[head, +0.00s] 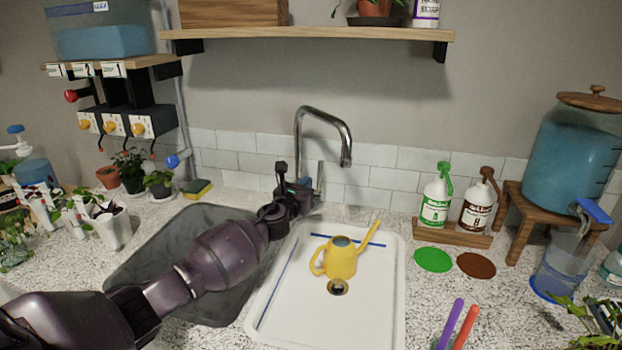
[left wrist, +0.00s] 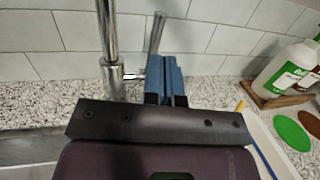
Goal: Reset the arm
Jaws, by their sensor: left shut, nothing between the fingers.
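My left arm reaches in from the lower left, across the grey left sink basin. My left gripper (head: 298,190) is at the base of the chrome faucet (head: 347,148), behind the divide between the basins. In the left wrist view its blue fingers (left wrist: 172,66) are shut together with nothing between them. The faucet column (left wrist: 108,50) stands just left of the fingers there, and a thin chrome lever (left wrist: 157,35) rises behind them. I cannot tell whether the fingers touch the lever. My right gripper is not in view.
A yellow watering can (head: 341,262) stands in the white right basin (head: 370,325). Green (head: 436,212) and brown-labelled (head: 474,215) spray bottles stand on a wooden holder at right. A water tank (head: 570,150) stands further right. A shelf (head: 340,35) hangs above. Potted plants (head: 158,183) stand at left.

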